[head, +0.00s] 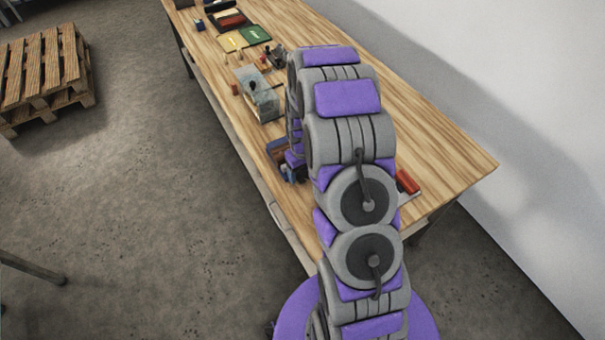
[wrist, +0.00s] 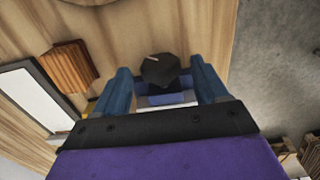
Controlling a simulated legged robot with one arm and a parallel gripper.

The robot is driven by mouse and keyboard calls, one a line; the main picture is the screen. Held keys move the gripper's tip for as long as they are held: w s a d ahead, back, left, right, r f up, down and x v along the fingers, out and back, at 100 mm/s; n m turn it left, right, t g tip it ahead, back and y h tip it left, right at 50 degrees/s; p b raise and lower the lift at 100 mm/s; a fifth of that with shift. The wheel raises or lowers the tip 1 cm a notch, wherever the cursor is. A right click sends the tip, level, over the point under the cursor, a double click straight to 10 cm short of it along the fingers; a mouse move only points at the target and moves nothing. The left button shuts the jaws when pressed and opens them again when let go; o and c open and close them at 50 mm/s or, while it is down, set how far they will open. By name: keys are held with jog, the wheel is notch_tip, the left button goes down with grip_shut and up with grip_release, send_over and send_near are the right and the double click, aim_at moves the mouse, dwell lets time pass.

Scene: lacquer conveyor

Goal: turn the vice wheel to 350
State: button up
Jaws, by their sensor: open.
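A dark faceted wheel (wrist: 160,70) with a pale mark on its face shows in the wrist view, and I take it to be the vice wheel. Behind it are a blue and a pale part (wrist: 166,98), partly hidden by my gripper. My gripper (wrist: 163,75) is open, with one blue finger on each side of the wheel. I cannot tell whether either finger touches it. In the head view my gripper (head: 292,168) is low at the bench's left edge, and my arm hides much of that area. No number is readable on the wheel.
The long wooden bench (head: 440,160) runs away from me beside a wall. A grey metal device (head: 258,95), books (head: 245,38) and a red item (head: 408,182) lie on it. The wrist view shows a brown ribbed block (wrist: 68,66) and a white framed panel (wrist: 35,95). A pallet stack (head: 42,75) stands on the floor.

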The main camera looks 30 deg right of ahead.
jog(key=shift+f, duration=0.65)
jog(key=c, duration=1)
